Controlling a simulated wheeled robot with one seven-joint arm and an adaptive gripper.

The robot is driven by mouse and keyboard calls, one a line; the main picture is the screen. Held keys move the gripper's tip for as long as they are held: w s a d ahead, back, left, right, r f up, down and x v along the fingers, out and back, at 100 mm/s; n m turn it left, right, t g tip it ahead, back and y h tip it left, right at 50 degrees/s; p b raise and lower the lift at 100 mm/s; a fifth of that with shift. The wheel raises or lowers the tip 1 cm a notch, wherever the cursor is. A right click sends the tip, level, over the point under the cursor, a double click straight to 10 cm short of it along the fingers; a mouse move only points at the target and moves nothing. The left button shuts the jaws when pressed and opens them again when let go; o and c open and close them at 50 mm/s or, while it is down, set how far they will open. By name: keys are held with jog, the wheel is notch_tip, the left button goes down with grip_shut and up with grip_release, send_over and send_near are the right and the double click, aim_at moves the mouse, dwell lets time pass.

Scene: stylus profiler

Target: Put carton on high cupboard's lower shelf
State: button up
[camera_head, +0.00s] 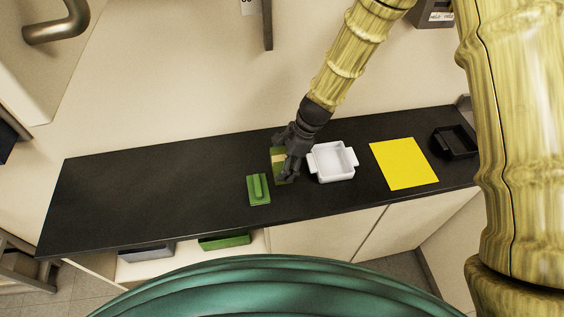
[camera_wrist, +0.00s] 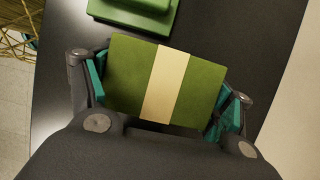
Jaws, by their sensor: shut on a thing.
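The carton (camera_head: 276,164) is a green box with a pale cream band across it. It is at the middle of the black counter, partly hidden by my gripper (camera_head: 286,164). In the wrist view the carton (camera_wrist: 125,75) lies between the two fingers of my gripper (camera_wrist: 163,92), with teal pads against its two ends. My gripper is shut on the carton. I cannot tell whether the carton rests on the counter or is just above it. No high cupboard shelf can be made out in these views.
A green lidded block (camera_head: 259,189) sits just left of the carton. A white tray (camera_head: 333,178) stands close on the right, then a yellow sheet (camera_head: 404,163) and a black tray (camera_head: 455,141). The left part of the black counter (camera_head: 130,195) is clear.

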jog(key=shift+f, duration=0.1)
jog(key=o, duration=1.5)
jog(key=shift+o, duration=0.2)
